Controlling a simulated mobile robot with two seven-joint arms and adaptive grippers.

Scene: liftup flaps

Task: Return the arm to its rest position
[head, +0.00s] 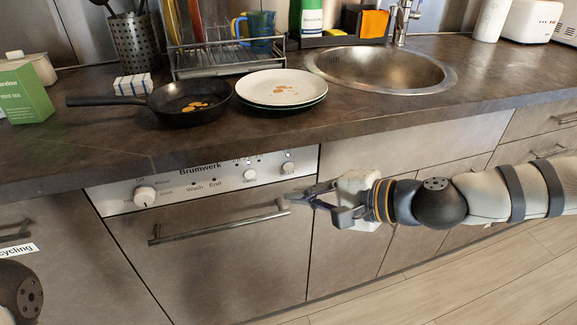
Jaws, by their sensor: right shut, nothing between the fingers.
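My right arm comes in from the right edge, and its gripper (298,197) is shut with nothing in it. It is in front of the cabinet fronts, near the right end of the dishwasher door's bar handle (215,229). I cannot tell whether the fingertips touch the handle. The dishwasher door (230,265) is closed and upright under its control panel (205,182). At the lower left corner a dark rounded part of my left arm (20,292) shows; its gripper is out of view.
The dark counter (350,115) runs above the arm. On it are a frying pan (190,104), stacked plates (281,88), a dish rack (226,61), a green box (24,94) and a sink (380,70). Wooden floor (480,275) at the lower right is clear.

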